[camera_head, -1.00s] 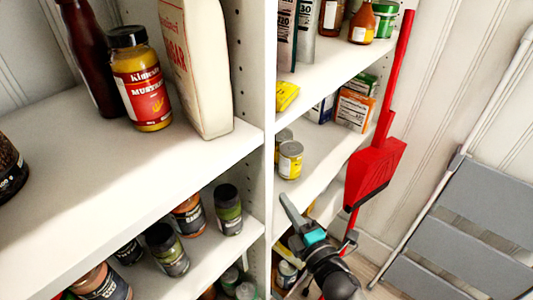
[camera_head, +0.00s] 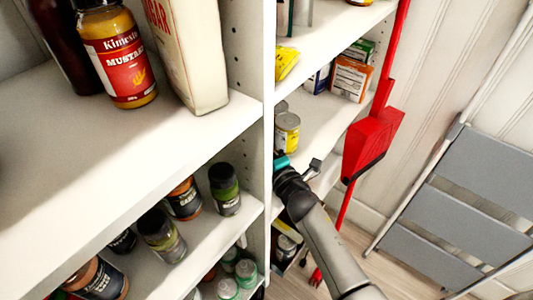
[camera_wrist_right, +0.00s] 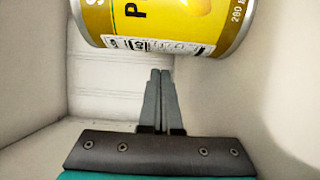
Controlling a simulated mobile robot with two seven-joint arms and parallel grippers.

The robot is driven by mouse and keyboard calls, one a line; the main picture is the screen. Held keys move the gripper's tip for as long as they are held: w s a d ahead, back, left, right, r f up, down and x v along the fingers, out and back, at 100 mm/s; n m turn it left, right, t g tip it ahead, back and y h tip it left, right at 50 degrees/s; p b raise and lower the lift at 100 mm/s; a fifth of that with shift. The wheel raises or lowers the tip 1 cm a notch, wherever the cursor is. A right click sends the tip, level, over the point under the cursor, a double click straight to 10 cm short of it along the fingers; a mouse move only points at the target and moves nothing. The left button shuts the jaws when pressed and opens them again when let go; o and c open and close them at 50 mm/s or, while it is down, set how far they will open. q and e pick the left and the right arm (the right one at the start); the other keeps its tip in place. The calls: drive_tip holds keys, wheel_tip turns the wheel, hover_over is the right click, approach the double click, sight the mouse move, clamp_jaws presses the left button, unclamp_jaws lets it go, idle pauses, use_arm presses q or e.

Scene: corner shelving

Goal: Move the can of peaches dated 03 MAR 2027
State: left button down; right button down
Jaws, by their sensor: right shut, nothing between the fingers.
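A yellow can (camera_head: 287,133) with a silver rim stands on the right-hand middle shelf, close to the upright post. In the right wrist view a yellow can (camera_wrist_right: 165,18) lies across the top of the picture, with a "P" on its label; its small print is too small to read. My right gripper (camera_wrist_right: 160,76) is shut and empty, its fingertips just below the can's label edge in that view; I cannot tell whether they touch it. In the head view its teal part shows beside the post, and its fingers are hidden. My left gripper is not in view.
Another can (camera_head: 281,107) stands behind the yellow one. Boxes (camera_head: 350,78) stand farther back on that shelf. The white post (camera_head: 268,100) is close on the left. A red dustpan (camera_head: 372,142) and a grey step ladder (camera_head: 460,190) are on the right.

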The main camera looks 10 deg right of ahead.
sight(295, 142)
drive_tip(key=d, duration=0.1)
drive_tip(key=s+d, duration=0.1)
drive_tip(key=d, duration=0.1)
drive_tip(key=shift+s+p, duration=0.2)
drive_tip(key=shift+p, duration=0.1)
drive_tip(key=shift+s+d, duration=0.1)
drive_tip(key=shift+d, duration=0.15)
drive_tip(key=shift+s+d, duration=0.1)
drive_tip(key=shift+d, duration=0.1)
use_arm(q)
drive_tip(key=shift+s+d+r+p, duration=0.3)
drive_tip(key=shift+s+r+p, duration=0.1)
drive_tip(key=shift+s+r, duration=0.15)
use_arm(e)
drive_tip(key=d, duration=0.1)
drive_tip(key=s+d, duration=0.1)
drive_tip(key=d, duration=0.1)
drive_tip(key=s+d, duration=0.1)
drive_tip(key=d, duration=0.1)
drive_tip(key=shift+s+d, duration=0.1)
drive_tip(key=shift+s, duration=0.15)
